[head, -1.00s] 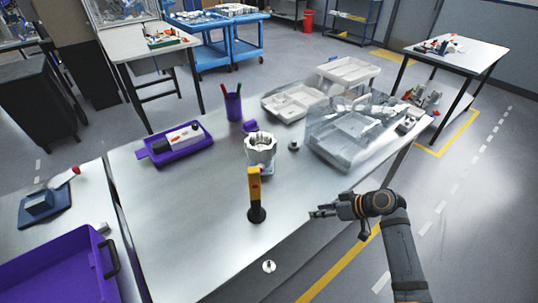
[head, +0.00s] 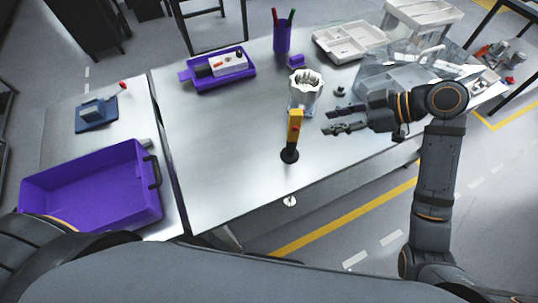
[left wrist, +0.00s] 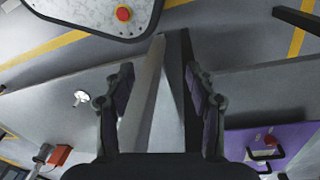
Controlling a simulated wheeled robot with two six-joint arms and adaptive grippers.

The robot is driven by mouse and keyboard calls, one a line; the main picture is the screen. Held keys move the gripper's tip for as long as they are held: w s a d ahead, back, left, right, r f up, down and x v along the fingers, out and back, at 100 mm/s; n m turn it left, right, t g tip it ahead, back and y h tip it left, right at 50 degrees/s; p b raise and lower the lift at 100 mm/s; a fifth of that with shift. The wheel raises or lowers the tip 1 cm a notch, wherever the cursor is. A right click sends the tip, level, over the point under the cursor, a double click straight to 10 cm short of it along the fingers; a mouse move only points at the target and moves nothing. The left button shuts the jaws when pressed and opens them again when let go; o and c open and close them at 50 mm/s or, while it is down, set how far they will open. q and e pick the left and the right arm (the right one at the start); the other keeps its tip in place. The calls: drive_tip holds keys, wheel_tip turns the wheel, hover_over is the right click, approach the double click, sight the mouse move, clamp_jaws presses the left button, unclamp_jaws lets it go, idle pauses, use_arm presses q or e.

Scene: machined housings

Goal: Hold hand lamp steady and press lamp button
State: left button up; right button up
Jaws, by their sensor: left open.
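My left gripper (left wrist: 158,82) shows in the left wrist view, open and empty over the gap between two table edges. It does not show in the head view.
A purple tray (head: 218,81), a purple pen cup (head: 282,38) and a clear box (head: 385,84) stand further back. A purple crate (head: 95,190) sits on the left table. The table left of the lamp is clear.

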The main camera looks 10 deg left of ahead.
use_arm(q)
drive_tip(key=w+d+r+n+t+h, duration=0.1)
drive_tip(key=w+d+r+n+h, duration=0.25)
drive_tip(key=d+r, duration=0.45)
drive_tip(key=w+d+r+n+t+h, duration=0.15)
drive_tip(key=w+d+r+h, duration=0.25)
drive_tip(key=d+r, duration=0.4)
drive_tip(key=w+d+r+n+t+h, duration=0.1)
drive_tip(key=w+d+r+h, duration=0.1)
drive_tip(key=r, duration=0.5)
drive_tip(key=w+d+r+n+t+h, duration=0.1)
drive_tip(key=w+r+h, duration=0.15)
drive_tip(key=r, duration=0.55)
drive_tip(key=w+d+r+n+t+h, duration=0.1)
drive_tip(key=d+r+h, duration=0.1)
drive_tip(key=r, duration=0.5)
drive_tip(key=n+t+y, duration=0.2)
drive_tip(key=n+t, duration=0.4)
drive_tip(key=n, duration=0.8)
approach(287, 148)
drive_tip(key=shift+s+d, duration=0.1)
drive_tip(key=shift+d, duration=0.45)
drive_tip(key=shift+w+a+r+n, duration=0.1)
drive_tip(key=shift+w+n, duration=0.2)
drive_tip(key=shift+n, duration=0.2)
drive_tip(key=shift+w, duration=0.1)
drive_tip(key=x, duration=1)
drive_tip(key=shift+w, duration=0.2)
